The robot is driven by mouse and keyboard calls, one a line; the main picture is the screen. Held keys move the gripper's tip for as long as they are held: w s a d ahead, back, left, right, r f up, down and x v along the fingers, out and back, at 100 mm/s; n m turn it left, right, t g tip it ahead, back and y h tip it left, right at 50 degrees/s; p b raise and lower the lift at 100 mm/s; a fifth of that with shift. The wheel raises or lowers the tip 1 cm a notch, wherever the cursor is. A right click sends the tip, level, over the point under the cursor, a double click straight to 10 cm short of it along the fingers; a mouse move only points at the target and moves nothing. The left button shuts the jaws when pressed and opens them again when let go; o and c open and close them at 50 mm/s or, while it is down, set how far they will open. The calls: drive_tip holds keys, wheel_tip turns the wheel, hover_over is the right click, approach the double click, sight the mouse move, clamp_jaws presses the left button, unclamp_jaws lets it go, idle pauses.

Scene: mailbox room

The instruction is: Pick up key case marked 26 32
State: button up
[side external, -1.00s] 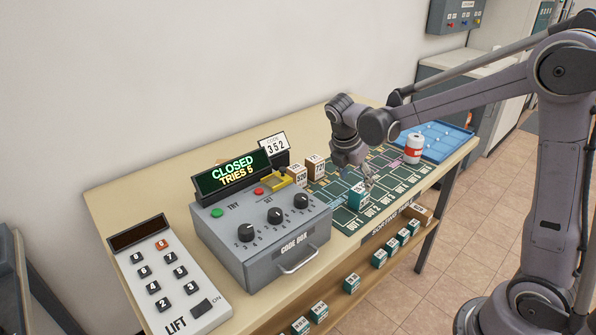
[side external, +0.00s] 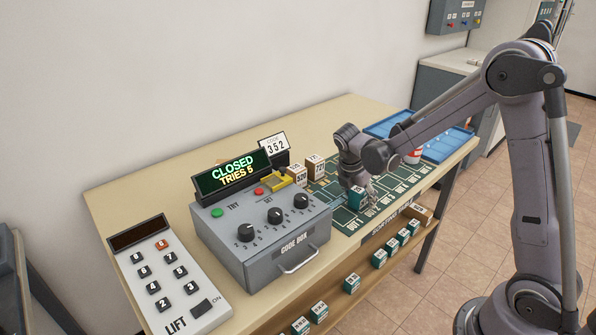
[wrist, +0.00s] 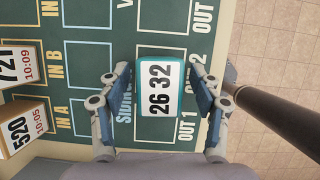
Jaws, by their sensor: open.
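The key case marked 26 32 (wrist: 160,92) is a teal block with a white label on top. It sits on the green sorting mat (wrist: 82,72) beside the OUT 1 lettering. In the wrist view it lies between the two fingers of my gripper (wrist: 160,98), with a small gap visible on the left. My gripper is open around the case, and no firm grip shows. In the side view the teal case (side external: 356,199) stands under my gripper (side external: 362,190), which partly covers it.
Brown boxes marked 520 (wrist: 18,127) and 721 (wrist: 20,65) stand left of the case. The grey code box (side external: 262,235) reads CLOSED, TRIES 5. More teal cases (side external: 379,258) sit on the lower shelf.

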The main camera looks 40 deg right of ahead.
drive_tip(key=c, duration=1.3)
drive_tip(key=shift+r, duration=0.2)
